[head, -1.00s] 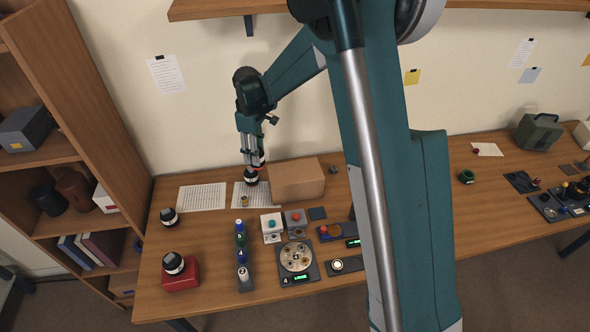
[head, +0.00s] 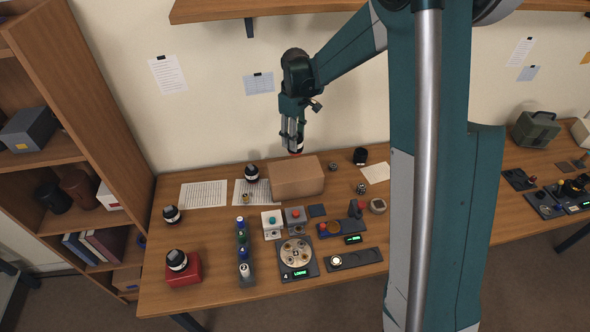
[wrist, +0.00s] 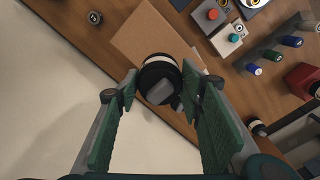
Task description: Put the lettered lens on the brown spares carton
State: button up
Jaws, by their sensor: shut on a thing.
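My gripper (head: 294,143) is shut on a dark cylindrical lens (wrist: 158,77), which has a pale band and shows between the fingertips in the wrist view. In the head view the held lens is small and partly hidden by the fingers, with a bit of red at its lower end. No letter on it can be read. The brown spares carton (head: 297,179) stands closed on the table. The gripper and lens are above its back edge, seemingly apart from it. The carton also shows behind the lens in the wrist view (wrist: 146,38).
Other dark lenses stand left of the carton (head: 252,173), at the table's left (head: 171,215), on a red box (head: 183,275), and behind right (head: 360,156). Devices with buttons and a round dial tray (head: 296,258) fill the front. The carton top looks clear.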

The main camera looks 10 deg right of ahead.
send_over(295, 170)
jog(key=shift+w+f, duration=0.15)
jog(key=shift+f, duration=1.45)
jog(key=shift+w+f, duration=0.1)
jog(key=shift+f, duration=1.45)
jog(key=shift+f+p, duration=0.35)
jog(key=shift+f, duration=1.45)
jog(key=shift+s+f+b, duration=0.1)
jog(key=shift+f+b, duration=0.35)
jog(key=shift+f, duration=0.1)
jog(key=shift+c, duration=0.5)
jog(key=shift+f, duration=0.1)
jog(key=c, duration=0.4)
